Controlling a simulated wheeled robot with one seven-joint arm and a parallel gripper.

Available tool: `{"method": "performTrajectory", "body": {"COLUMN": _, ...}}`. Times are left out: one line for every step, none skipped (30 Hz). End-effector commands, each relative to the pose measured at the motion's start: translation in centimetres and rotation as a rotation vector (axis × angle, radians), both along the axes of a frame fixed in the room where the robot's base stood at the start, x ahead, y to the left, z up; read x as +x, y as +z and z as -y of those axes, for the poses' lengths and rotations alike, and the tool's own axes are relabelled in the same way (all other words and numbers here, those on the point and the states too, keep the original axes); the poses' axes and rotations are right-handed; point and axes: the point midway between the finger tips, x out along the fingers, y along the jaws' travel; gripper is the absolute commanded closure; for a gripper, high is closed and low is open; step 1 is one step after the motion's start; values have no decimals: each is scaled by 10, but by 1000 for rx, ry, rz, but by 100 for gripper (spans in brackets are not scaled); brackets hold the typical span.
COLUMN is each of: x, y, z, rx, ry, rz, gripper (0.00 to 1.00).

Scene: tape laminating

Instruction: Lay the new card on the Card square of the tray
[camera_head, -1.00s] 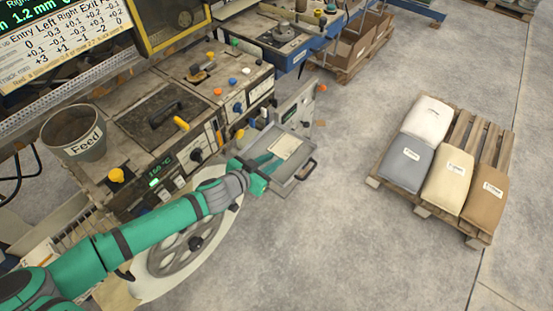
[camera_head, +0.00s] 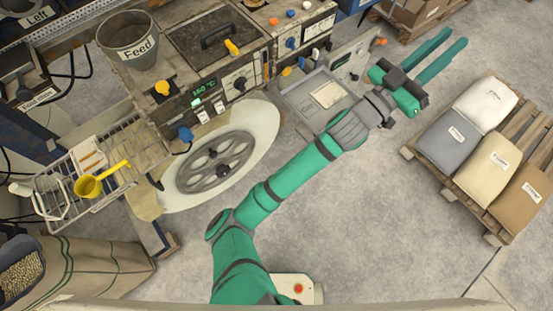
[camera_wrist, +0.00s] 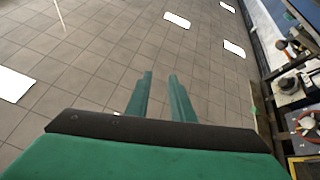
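The grey tray (camera_head: 297,92) sits beside the machine bench in the head view. A pale cream rectangle (camera_head: 327,94) with small print lies on it; I cannot tell whether this is the new card or the marked Card square. My gripper (camera_head: 456,38) is to the right of the tray, apart from it, stretched out over the floor. Its two green fingers stand apart with nothing visible between them; they also show in the wrist view (camera_wrist: 160,75). Neither tray nor card shows in the wrist view.
A pallet of several sacks (camera_head: 484,103) stands right of my arm. The machine bench (camera_head: 220,50) with a Feed bucket (camera_head: 133,42) and a large spoked reel (camera_head: 215,162) lies to the left. A wire basket (camera_head: 85,180) is at far left. The lower-right floor is clear.

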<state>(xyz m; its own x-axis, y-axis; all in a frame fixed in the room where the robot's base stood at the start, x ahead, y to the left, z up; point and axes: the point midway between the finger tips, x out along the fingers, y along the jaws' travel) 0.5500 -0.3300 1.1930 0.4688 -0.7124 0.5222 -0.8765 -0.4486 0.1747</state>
Motion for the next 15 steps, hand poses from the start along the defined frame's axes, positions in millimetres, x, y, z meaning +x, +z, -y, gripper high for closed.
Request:
{"method": "performTrajectory", "body": {"x": -2, "y": 9, "z": -5, "rx": -55, "ry": 18, "rz": -5, "gripper": 79}}
{"method": "performTrajectory", "body": {"x": -3, "y": 13, "z": -9, "rx": -80, "ry": 31, "rz": -6, "gripper": 79}}
{"method": "performTrajectory", "body": {"x": -3, "y": 17, "z": -15, "rx": -114, "ry": 50, "rz": -9, "gripper": 79}}
{"method": "performTrajectory", "body": {"x": -4, "y": 20, "z": -19, "rx": -139, "ry": 64, "rz": -12, "gripper": 79}}
{"method": "performTrajectory", "body": {"x": -4, "y": 23, "z": -24, "rx": -163, "ry": 82, "rz": -13, "gripper": 79}}
{"method": "performTrajectory", "body": {"x": -4, "y": 24, "z": -31, "rx": -193, "ry": 103, "rz": -20, "gripper": 79}}
{"method": "performTrajectory", "body": {"x": -4, "y": 25, "z": -37, "rx": -214, "ry": 121, "rz": -25, "gripper": 79}}
{"method": "performTrajectory", "body": {"x": -4, "y": 24, "z": -42, "rx": -234, "ry": 139, "rz": -30, "gripper": 79}}
{"method": "performTrajectory", "body": {"x": -4, "y": 23, "z": -50, "rx": -259, "ry": 163, "rz": -40, "gripper": 79}}
{"method": "performTrajectory", "body": {"x": -4, "y": 21, "z": -56, "rx": -277, "ry": 183, "rz": -47, "gripper": 79}}
{"method": "performTrajectory", "body": {"x": -5, "y": 19, "z": -61, "rx": -293, "ry": 202, "rz": -56, "gripper": 79}}
{"method": "performTrajectory", "body": {"x": -6, "y": 15, "z": -68, "rx": -313, "ry": 227, "rz": -70, "gripper": 79}}
{"method": "performTrajectory", "body": {"x": -6, "y": 11, "z": -73, "rx": -326, "ry": 246, "rz": -80, "gripper": 79}}
{"method": "performTrajectory", "body": {"x": -7, "y": 6, "z": -78, "rx": -339, "ry": 266, "rz": -90, "gripper": 79}}
{"method": "performTrajectory", "body": {"x": -9, "y": 0, "z": -85, "rx": -352, "ry": 293, "rz": -105, "gripper": 79}}
